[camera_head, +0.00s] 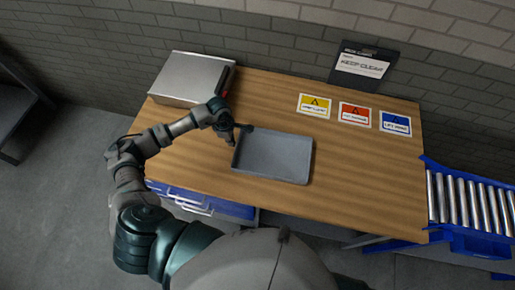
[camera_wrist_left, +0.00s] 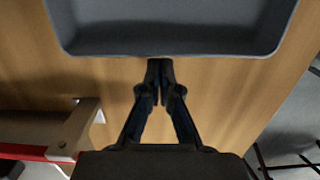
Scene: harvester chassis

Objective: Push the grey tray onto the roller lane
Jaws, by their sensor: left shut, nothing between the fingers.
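The grey tray (camera_head: 273,156) lies flat on the wooden table, near its middle. It also shows at the top of the left wrist view (camera_wrist_left: 168,47), where its near wall faces my fingers. My left gripper (camera_head: 234,143) is shut and empty at the tray's left side. In the left wrist view its fingertips (camera_wrist_left: 160,62) are at or very close to the tray wall; I cannot tell whether they touch. The roller lane (camera_head: 470,205), with metal rollers in a blue frame, stands at the table's right end. My right gripper is not in view.
A metal box (camera_head: 192,79) with a red part stands at the table's back left. Yellow, red and blue label cards (camera_head: 355,114) lie along the back right, by a keep-clear sign (camera_head: 363,65). The wood (camera_head: 370,180) between tray and lane is bare.

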